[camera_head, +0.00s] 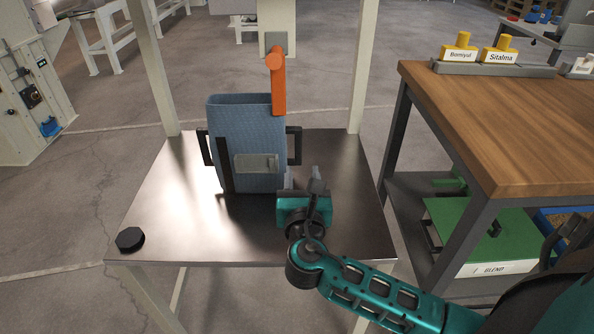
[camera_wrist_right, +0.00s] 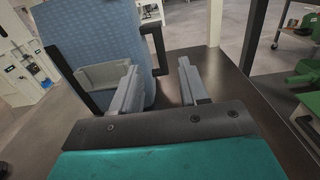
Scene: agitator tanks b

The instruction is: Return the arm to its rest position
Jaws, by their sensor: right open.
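My right arm, teal and black, reaches in from the lower right in the head view. Its gripper (camera_head: 316,184) is over the metal table, just in front and to the right of a blue textured container (camera_head: 248,130). In the right wrist view the two grey fingers (camera_wrist_right: 160,88) stand apart with nothing between them. The container (camera_wrist_right: 98,35) shows behind and left of the fingers, with its black side handle close by. I cannot tell whether a finger touches it. My left gripper is not in view.
The metal table (camera_head: 170,215) has a black knob (camera_head: 130,239) at its front left corner and white posts behind. An orange lever (camera_head: 277,80) rises above the container. A wooden workbench (camera_head: 490,120) with labelled yellow items (camera_head: 459,49) stands at right, a green box (camera_head: 470,235) below it.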

